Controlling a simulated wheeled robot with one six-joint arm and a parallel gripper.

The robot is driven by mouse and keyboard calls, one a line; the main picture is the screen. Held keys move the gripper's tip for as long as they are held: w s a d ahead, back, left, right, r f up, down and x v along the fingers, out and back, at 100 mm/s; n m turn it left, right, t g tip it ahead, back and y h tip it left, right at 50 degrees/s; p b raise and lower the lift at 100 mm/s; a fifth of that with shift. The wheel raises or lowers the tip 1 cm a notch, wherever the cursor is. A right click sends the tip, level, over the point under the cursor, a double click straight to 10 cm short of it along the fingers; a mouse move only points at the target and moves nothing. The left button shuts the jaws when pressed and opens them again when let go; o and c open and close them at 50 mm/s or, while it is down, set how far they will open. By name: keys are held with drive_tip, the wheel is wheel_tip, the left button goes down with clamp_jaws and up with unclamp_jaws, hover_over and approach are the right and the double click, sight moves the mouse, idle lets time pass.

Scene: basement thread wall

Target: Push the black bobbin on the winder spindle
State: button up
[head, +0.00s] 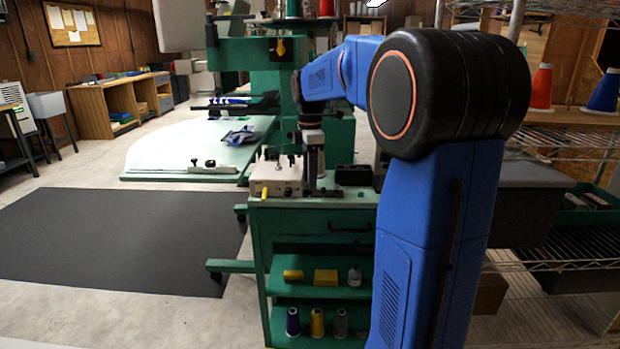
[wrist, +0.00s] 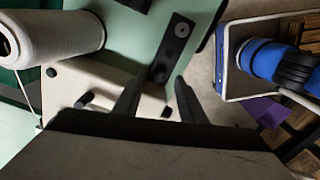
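My gripper (head: 313,180) points down beside the winder's right side. In the wrist view my gripper (wrist: 160,92) has its two dark fingers apart, with nothing visible between the tips. I cannot pick out the black bobbin or the spindle for certain in either view.
A black box (head: 352,175) stands on the cart top (head: 335,199), right of my gripper. A white thread cone (wrist: 55,36) and a black plate with a grey disc (wrist: 172,50) show in the wrist view. A green machine (head: 255,52) stands behind.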

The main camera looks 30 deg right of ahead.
drive_tip(key=shift+f, duration=0.25)
clamp_jaws()
drive_tip(key=shift+r, duration=0.35)
drive_tip(key=shift+r, duration=1.45)
